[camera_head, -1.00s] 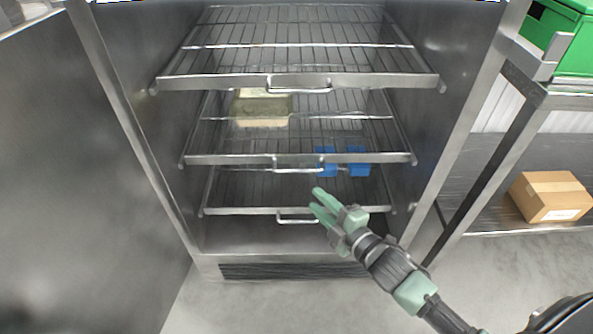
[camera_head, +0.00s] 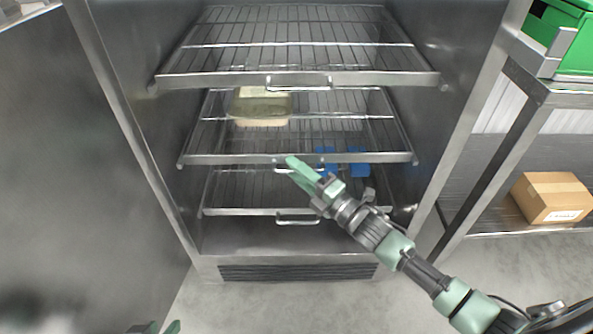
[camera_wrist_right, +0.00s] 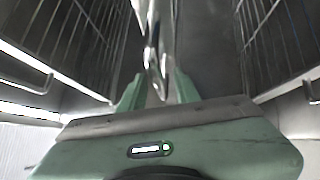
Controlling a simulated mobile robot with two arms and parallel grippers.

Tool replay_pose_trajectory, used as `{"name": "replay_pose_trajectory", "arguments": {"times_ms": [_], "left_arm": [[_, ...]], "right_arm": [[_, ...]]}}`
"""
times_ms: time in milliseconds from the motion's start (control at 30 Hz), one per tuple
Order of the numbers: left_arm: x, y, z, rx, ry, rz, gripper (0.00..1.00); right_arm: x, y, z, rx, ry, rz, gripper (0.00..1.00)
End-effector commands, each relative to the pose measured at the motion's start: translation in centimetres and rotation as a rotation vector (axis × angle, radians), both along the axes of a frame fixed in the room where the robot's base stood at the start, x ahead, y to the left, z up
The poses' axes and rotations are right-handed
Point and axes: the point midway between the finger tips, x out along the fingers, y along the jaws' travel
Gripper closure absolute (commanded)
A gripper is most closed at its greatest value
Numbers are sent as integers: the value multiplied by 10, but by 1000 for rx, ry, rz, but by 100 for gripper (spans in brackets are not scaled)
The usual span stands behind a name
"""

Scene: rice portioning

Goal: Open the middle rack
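The middle rack (camera_head: 230,159) is a wire shelf with a metal front bar inside the open steel cabinet. Its bar handle (camera_head: 281,170) hangs under the front bar, partly hidden by my right gripper (camera_head: 297,169). In the right wrist view, the right gripper's fingers (camera_wrist_right: 158,92) are apart, with the shiny handle (camera_wrist_right: 154,58) between them. I cannot tell whether either finger touches it.
An upper rack (camera_head: 220,80) and lower rack (camera_head: 240,211) sit above and below. A tan container (camera_head: 262,107) and blue items (camera_head: 358,162) are inside the cabinet. A side shelf with a cardboard box (camera_head: 552,197) stands right; the cabinet door (camera_head: 90,170) is left.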

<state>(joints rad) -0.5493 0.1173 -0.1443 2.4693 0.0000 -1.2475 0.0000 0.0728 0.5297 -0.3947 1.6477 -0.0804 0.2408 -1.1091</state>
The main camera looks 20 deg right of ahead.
Motion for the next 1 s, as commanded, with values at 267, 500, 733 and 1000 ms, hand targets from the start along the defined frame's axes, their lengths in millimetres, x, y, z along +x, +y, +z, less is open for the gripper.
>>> {"name": "replay_pose_trajectory", "arguments": {"times_ms": [267, 500, 733, 1000], "left_arm": [[1, 0, 0, -1, -3, 0, 68], [1, 0, 0, -1, -3, -1, 68], [0, -1, 1, -1, -3, -1, 68], [0, 0, 0, -1, -2, -1, 68]], "right_arm": [[0, 0, 0, 0, 1, 0, 82], [0, 0, 0, 0, 1, 0, 100], [0, 0, 0, 0, 1, 0, 100], [0, 0, -1, 0, 1, 0, 100]]}}
